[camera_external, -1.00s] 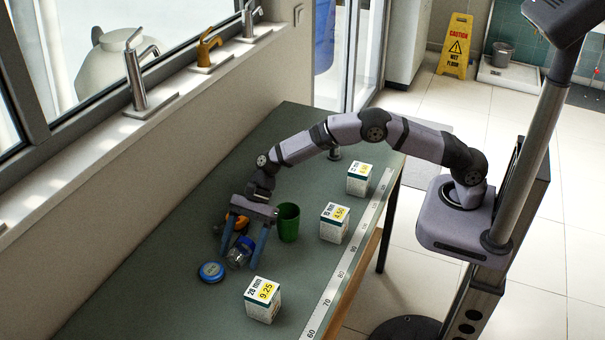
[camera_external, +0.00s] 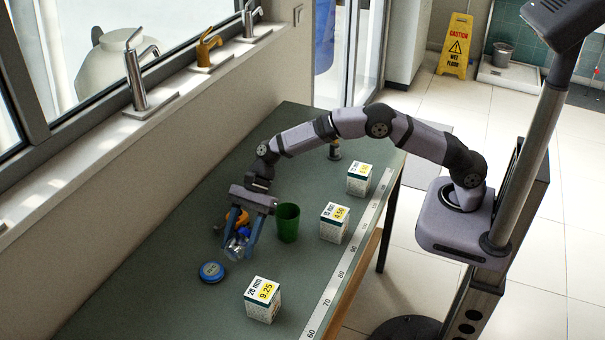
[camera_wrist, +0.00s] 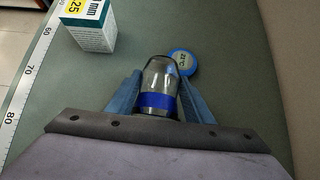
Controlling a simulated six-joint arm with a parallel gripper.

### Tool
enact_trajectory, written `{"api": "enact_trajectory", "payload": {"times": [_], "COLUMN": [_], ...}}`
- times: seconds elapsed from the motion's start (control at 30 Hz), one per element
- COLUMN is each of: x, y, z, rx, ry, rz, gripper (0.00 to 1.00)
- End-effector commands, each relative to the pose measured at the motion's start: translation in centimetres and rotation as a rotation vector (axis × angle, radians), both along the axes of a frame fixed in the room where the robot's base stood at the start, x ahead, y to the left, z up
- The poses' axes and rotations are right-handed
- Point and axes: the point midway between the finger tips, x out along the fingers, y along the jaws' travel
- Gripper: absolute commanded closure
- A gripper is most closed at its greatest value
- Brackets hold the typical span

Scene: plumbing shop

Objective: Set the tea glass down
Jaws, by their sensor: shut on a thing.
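The tea glass (camera_external: 238,248) is clear with a blue band. My gripper (camera_external: 239,244) is shut on it, one blue finger on each side. In the wrist view the glass (camera_wrist: 160,78) sits between the fingers (camera_wrist: 160,95), its blue band close to the palm and its clear end pointing away. In the external view it looks tilted, low over the green table (camera_external: 170,265). I cannot tell whether it touches the table.
A round blue gauge (camera_external: 211,272) lies just beyond the glass. A green cup (camera_external: 287,222) stands to the right, an orange item (camera_external: 237,217) behind the gripper. The front left is clear.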

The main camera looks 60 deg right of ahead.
Motion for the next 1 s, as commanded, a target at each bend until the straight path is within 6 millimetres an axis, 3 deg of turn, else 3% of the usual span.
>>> {"api": "enact_trajectory", "payload": {"times": [0.3,0.67,1.0], "x": [0.0,0.0,0.0], "y": [0.0,0.0,0.1], "z": [5.1,6.9,10.8], "rx": [0.001,-0.003,-0.051], "ry": [-0.002,-0.001,0.001], "rz": [0.001,0.001,0.003], "gripper": [0.8,0.8,0.8]}}
